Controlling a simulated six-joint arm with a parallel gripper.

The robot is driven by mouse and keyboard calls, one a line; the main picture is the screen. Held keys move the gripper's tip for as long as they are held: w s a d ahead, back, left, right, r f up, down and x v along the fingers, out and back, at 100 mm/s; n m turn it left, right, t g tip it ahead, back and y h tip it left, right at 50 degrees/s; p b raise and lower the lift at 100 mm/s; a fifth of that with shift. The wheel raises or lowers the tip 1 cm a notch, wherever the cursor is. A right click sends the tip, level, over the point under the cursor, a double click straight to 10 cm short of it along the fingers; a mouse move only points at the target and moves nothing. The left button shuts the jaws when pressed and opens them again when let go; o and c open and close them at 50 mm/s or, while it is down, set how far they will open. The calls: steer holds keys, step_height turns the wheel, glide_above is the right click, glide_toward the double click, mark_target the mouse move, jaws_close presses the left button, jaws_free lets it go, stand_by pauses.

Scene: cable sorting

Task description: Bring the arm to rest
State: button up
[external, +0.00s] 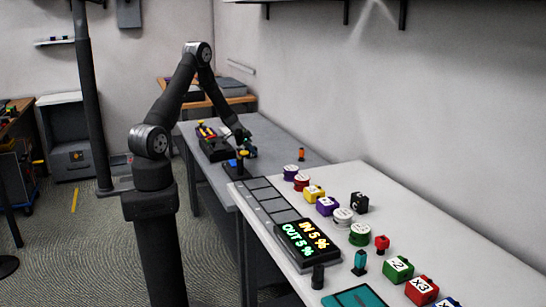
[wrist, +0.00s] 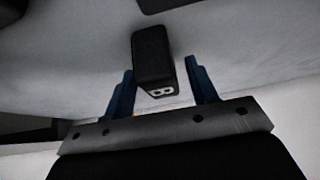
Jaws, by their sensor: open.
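My arm reaches from its base at the left of the external view over the grey far table (external: 275,150). My gripper (external: 247,146) is low over that table and small in the external view. In the wrist view its two blue fingers (wrist: 159,70) are spread apart. A black block-shaped piece (wrist: 152,55) with two small light openings in its end shows between and beyond the fingers.
A small orange piece (external: 302,155) stands near the wall. The white table (external: 440,240) holds a lit display (external: 301,240) and several numbered coloured blocks.

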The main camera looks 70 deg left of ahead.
steer(key=shift+s+r, duration=0.1)
steer(key=shift+r, duration=0.1)
steer(key=v, duration=1.2)
steer(key=x, duration=1.2)
steer(key=shift+f, duration=0.3)
step_height(320, 180, up, 5)
steer(key=shift+f, duration=0.1)
steer(key=d+r, duration=0.7)
steer(key=d, duration=0.5)
steer(key=w+d+r+m+h, duration=0.1)
steer(key=w+d+m, duration=0.2)
steer(key=w+d, duration=0.55)
steer(key=w+d+r+m+h, duration=0.25)
steer(key=w+d, duration=0.25)
steer(key=d, duration=0.7)
steer(key=w+d+r+m+g, duration=0.1)
steer(key=d+m, duration=0.2)
steer(key=d, duration=1.1)
steer(key=w+d+r+m+g+h, duration=0.1)
steer(key=d+m, duration=0.2)
steer(key=d, duration=1.2)
steer(key=shift+w+d+r, duration=0.15)
steer(key=shift+d+r, duration=0.05)
steer(key=shift+r, duration=0.05)
